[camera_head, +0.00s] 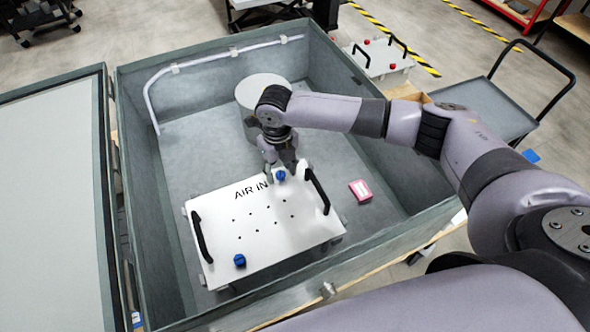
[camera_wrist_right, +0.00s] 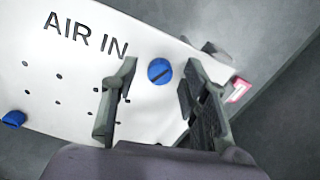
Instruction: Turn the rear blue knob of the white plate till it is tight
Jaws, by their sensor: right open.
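The white plate (camera_head: 270,240), marked AIR IN and fitted with two black handles, lies inside the grey open box. Its rear blue knob (camera_head: 280,175) is at the far edge; it also shows in the right wrist view (camera_wrist_right: 160,71), with a dark slot across it. The front blue knob (camera_head: 239,260) is near the plate's near edge and shows at the left of the wrist view (camera_wrist_right: 14,118). My right gripper (camera_head: 282,178) is at the rear knob. In the wrist view its open fingers (camera_wrist_right: 158,85) are on either side of the knob, apart from it. My left gripper is not in view.
The grey box (camera_head: 385,235) has high walls around the plate. A round light-grey cylinder (camera_head: 262,88) stands behind my right gripper. A pink-and-white item (camera_head: 360,190) lies on the box floor right of the plate. A cart (camera_head: 490,108) stands outside at the right.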

